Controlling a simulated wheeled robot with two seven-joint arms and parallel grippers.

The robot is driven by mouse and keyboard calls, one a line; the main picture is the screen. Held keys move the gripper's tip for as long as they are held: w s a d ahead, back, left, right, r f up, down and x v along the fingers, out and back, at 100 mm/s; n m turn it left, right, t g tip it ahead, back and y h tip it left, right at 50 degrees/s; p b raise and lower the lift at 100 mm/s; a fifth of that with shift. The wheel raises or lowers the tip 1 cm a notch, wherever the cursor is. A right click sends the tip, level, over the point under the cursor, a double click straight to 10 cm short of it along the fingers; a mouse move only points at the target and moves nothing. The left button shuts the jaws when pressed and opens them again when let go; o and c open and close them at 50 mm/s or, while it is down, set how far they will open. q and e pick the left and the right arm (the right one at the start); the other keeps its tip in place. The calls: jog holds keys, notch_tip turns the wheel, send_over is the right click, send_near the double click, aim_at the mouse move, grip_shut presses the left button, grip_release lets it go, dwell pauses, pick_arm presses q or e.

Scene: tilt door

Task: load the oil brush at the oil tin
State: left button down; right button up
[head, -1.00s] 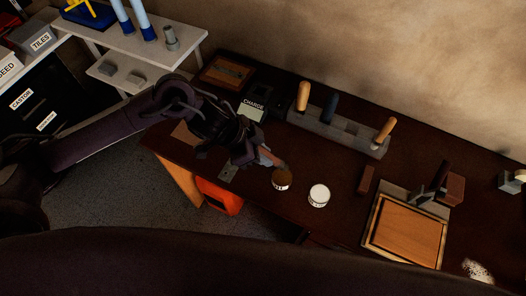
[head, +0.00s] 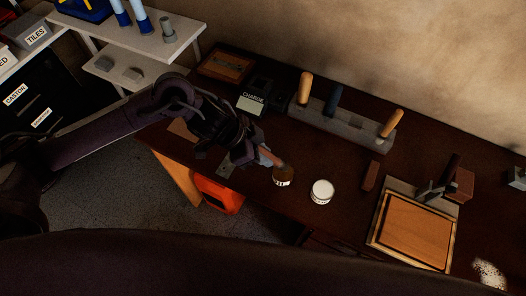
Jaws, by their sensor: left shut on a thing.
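The oil tin (head: 283,180) is a small round tin with a brown top and a pale label, standing on the dark workbench. My left gripper (head: 262,156) is just left of and above it, shut on the oil brush (head: 276,160). The brush slants down to the right, and its tip is at or over the tin's top. I cannot tell whether the bristles are in the oil. My right gripper is not in view.
A white tin (head: 321,191) stands just right of the oil tin. A grey rack (head: 342,128) with several handled tools is behind. A framed wooden board (head: 413,229) lies at right. A "CHARGE" dock (head: 251,103) is behind my left arm.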

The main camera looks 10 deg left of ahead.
aim_at(263, 148)
pick_arm(q)
jog(key=shift+f, duration=0.15)
jog(key=shift+f+b, duration=0.4)
jog(key=shift+f, duration=0.15)
dwell(0.6)
dwell(0.4)
jog(key=shift+s+f+p, duration=0.15)
jog(key=shift+f+p, duration=0.05)
jog(key=shift+p, duration=0.1)
dwell(1.0)
jog(key=shift+r, duration=0.1)
notch_tip(263, 148, up, 7)
jog(key=p, duration=0.8)
jog(key=shift+r, duration=0.15)
jog(key=shift+w, duration=0.2)
dwell(0.3)
